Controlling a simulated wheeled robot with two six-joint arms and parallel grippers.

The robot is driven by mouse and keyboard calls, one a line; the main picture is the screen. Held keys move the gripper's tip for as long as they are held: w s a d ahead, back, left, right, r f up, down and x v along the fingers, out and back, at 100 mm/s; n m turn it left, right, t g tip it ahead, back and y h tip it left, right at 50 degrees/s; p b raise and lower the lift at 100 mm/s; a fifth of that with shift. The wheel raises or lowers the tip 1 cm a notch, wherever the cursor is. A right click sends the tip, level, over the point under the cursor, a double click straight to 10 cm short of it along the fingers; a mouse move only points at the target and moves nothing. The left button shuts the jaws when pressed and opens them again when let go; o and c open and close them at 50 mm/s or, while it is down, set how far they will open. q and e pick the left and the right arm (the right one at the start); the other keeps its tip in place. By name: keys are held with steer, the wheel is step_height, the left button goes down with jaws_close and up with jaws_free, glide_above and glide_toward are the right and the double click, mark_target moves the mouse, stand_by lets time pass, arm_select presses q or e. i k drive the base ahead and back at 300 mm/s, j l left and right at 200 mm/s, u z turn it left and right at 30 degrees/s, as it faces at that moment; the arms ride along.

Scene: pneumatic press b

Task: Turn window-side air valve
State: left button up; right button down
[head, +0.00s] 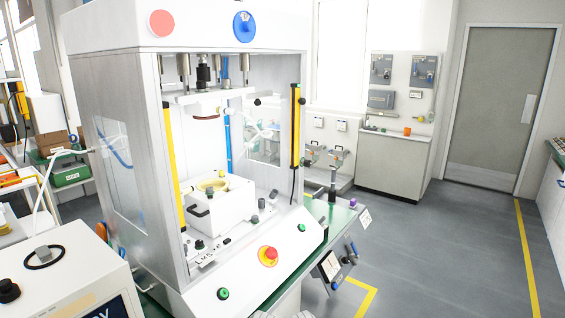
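Two grey air valve panels hang on the back wall, right of the bright window (340,55). The panel nearer the window (381,69) carries small metal fittings; its handle position is too small to tell. The other panel (424,71), nearer the door, shows blue parts. Both are far across the room, beyond the press. Neither of my grippers can be made out in the head view.
The pneumatic press (125,150) fills the left and middle, with a red button (268,256) on its front. A white cabinet (393,163) stands below the panels. Grey floor (440,250) is open at the right, up to the closed door (503,100).

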mark_target(358, 255)
steer(key=i+j+z, duration=0.1)
steer(key=i+z, duration=0.25)
steer(key=i+j+z, duration=0.15)
steer(key=z, duration=0.2)
steer(key=i+l, duration=0.3)
steer(key=i, duration=0.25)
steer(key=i+l+u, duration=0.1)
steer(key=i+l, duration=0.2)
steer(key=i, duration=0.25)
steer(key=i+l, duration=0.35)
steer(key=i, duration=0.15)
steer(key=i+l, duration=0.35)
steer(key=i, duration=0.2)
steer(key=j+u, duration=0.05)
